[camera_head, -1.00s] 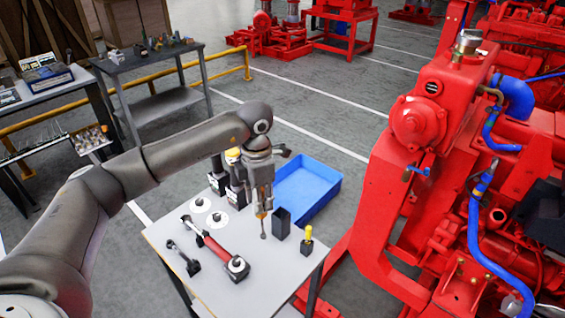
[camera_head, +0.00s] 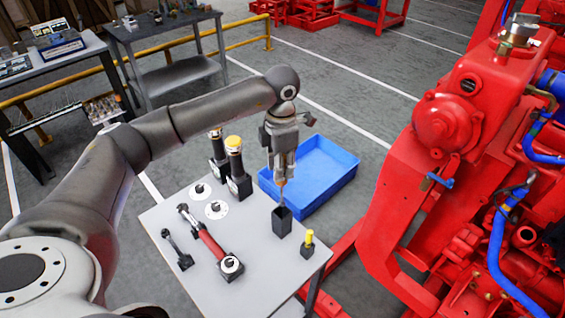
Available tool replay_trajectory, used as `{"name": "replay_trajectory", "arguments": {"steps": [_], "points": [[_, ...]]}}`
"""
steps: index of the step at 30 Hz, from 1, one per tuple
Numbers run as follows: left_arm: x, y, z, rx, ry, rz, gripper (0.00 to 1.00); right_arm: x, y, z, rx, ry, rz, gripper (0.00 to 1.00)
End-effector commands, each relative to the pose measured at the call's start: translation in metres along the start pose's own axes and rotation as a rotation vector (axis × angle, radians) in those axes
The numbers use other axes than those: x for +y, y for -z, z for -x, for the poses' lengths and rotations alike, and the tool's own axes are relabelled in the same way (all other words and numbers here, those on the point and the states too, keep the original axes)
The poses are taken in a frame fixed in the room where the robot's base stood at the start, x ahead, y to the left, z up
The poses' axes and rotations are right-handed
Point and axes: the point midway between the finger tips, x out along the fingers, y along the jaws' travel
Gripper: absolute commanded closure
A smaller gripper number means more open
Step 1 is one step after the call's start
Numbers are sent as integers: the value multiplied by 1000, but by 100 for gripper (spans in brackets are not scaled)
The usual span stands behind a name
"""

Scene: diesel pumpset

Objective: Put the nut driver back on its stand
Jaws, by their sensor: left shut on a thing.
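My left gripper (camera_head: 282,176) points straight down over the small table, shut on the nut driver (camera_head: 283,193). Only a short stretch of the driver shows below the fingers; the fingers hide its handle. Its lower end is at the mouth of a black square upright holder (camera_head: 282,222), which looks like its stand. I cannot tell how far inside the mouth the tip is. My right gripper is out of view.
A yellow-handled tool (camera_head: 308,238) stands right of the holder. A red tool (camera_head: 210,241), a dark wrench (camera_head: 175,248) and white discs (camera_head: 216,210) lie left. Yellow-topped cylinders (camera_head: 235,165) stand behind. A blue bin (camera_head: 322,172) and red engine (camera_head: 445,125) are to the right.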

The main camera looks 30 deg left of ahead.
Motion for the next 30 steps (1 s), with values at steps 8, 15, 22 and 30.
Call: {"name": "replay_trajectory", "arguments": {"steps": [8, 15, 22, 30], "points": [[0, 0, 4, 8, 0, 55, 100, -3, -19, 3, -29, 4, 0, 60], [0, 0, -21, 9, 1, 57, 100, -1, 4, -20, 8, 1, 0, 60], [0, 0, -47, 9, 1, 56, 100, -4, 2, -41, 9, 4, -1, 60], [0, 0, -76, 9, 1, 56, 100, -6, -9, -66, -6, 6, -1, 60]]}}
